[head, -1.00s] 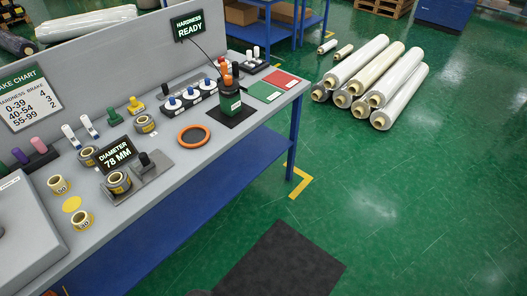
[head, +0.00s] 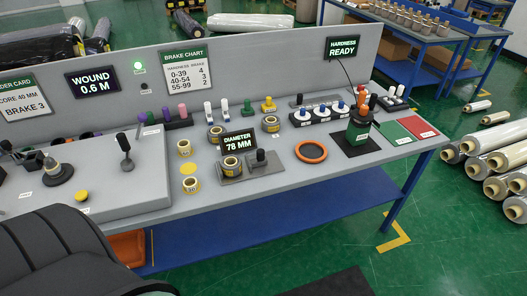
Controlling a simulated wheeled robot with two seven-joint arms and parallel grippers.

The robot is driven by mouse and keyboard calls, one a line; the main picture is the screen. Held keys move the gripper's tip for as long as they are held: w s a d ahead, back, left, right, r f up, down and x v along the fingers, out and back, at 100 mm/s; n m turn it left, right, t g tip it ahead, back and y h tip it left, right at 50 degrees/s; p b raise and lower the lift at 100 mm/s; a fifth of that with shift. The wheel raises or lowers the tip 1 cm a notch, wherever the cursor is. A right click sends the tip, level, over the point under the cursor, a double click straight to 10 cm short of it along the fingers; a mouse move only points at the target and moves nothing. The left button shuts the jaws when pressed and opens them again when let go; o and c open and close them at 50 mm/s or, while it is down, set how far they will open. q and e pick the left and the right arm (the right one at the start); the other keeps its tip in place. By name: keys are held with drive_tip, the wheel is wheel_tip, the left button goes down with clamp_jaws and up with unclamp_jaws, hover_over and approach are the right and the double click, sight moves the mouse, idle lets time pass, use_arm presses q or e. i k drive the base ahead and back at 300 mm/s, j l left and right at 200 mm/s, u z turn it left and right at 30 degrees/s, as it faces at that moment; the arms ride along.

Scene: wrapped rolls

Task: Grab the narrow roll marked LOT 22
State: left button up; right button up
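Several small narrow rolls stand on the grey bench. A pale yellow roll (head: 184,148) and another yellow roll (head: 190,186) are left of the diameter display. A dark-banded roll (head: 215,135) is behind that display and another (head: 270,125) is to its right. A further dark-banded roll (head: 231,166) sits on the grey gauge block (head: 262,170) in front of the "DIAMETER 78 MM" display (head: 239,143). Their labels are too small to read, so I cannot tell which is LOT 22. Neither of my grippers is in view.
A dark ribbed shape (head: 60,250), possibly a seat, fills the lower left. An orange ring (head: 311,151), a green device (head: 358,130) and red and green pads lie on the bench's right part. Large wrapped rolls (head: 498,160) lie on the floor at right. Green floor is open in front.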

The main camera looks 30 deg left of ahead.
sight(231, 166)
drive_tip(key=j+u, duration=0.1)
drive_tip(key=u, duration=0.65)
drive_tip(key=j+u, duration=0.15)
drive_tip(key=u, duration=0.25)
